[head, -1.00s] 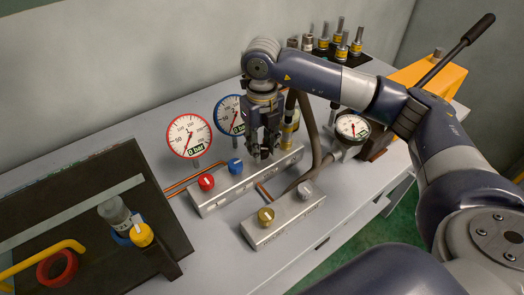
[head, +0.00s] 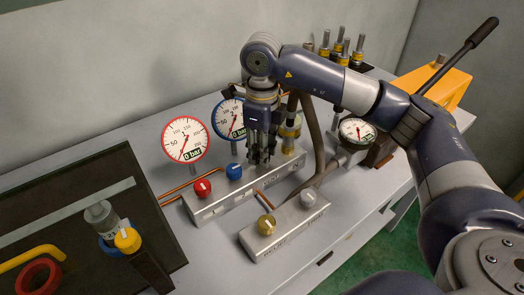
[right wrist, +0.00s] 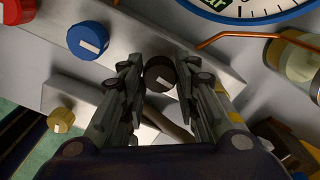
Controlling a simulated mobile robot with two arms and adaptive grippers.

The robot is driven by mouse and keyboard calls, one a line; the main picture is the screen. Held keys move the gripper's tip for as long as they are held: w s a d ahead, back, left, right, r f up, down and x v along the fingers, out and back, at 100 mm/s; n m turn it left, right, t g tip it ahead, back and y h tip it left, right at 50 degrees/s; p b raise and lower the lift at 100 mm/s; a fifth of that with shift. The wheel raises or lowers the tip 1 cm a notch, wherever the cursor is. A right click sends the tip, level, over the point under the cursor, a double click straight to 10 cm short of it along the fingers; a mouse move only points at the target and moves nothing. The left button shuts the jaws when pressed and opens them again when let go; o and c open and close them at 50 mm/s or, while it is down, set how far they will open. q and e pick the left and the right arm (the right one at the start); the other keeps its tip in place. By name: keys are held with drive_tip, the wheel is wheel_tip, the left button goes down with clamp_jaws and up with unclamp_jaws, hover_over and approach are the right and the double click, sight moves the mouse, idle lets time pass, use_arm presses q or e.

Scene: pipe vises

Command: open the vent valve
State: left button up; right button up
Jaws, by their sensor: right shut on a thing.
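The valve block (head: 207,211) is a long pale bar with a red knob (head: 203,187), a blue knob (head: 234,171) and a dark knob at its right. My right gripper (head: 261,158) points down over the right part of this block, and its fingers hide the dark knob in the head view. In the right wrist view the dark knob (right wrist: 160,74) sits between the fingertips of the gripper, which is shut on it. The block's labels are too small to read surely, so I cannot confirm which knob is the vent valve. My left gripper is not in view.
A front block (head: 286,230) carries a gold knob (head: 267,225) and a silver knob (head: 308,197). Red-rimmed (head: 186,139) and blue-rimmed (head: 231,118) gauges stand behind the valve block. A hose (head: 316,140) runs close to the gripper's right. A dark tray (head: 100,190) lies at left.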

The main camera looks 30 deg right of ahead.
idle(0.4)
drive_tip(key=o, duration=1.1)
drive_tip(key=shift+c, duration=0.2)
drive_tip(key=shift+r, duration=0.1)
wheel_tip(320, 180, up, 12)
